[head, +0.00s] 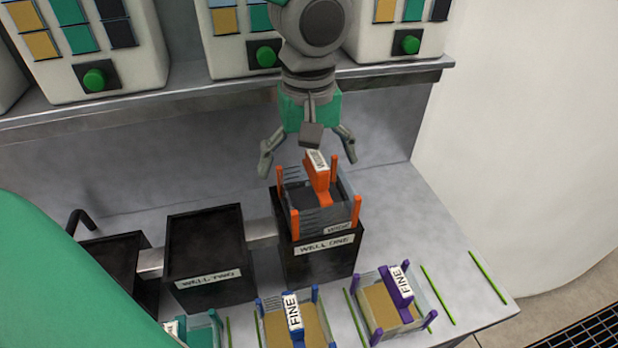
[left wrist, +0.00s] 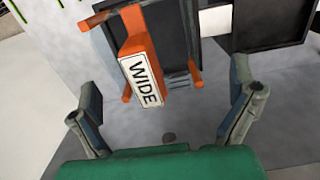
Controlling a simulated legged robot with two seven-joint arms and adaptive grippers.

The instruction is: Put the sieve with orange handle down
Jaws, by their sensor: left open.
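The sieve with orange handle (head: 320,207) sits on top of the black box labelled "WELL ONE" (head: 320,262). It has orange corner posts, and its handle carries a "WIDE" label. My left gripper (head: 307,160) is open, just above and behind the sieve, its fingers apart and empty. In the left wrist view the orange handle (left wrist: 143,72) shows ahead of the two spread fingers (left wrist: 165,112), with a gap between. My right gripper is not in view.
Another black box (head: 207,255) stands to the left, joined by a grey bar. Sieves with blue (head: 293,320) and purple (head: 392,303) handles, labelled "FINE", stand in front, with a teal one (head: 200,330) at left. Machines with green buttons (head: 266,56) line the shelf behind.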

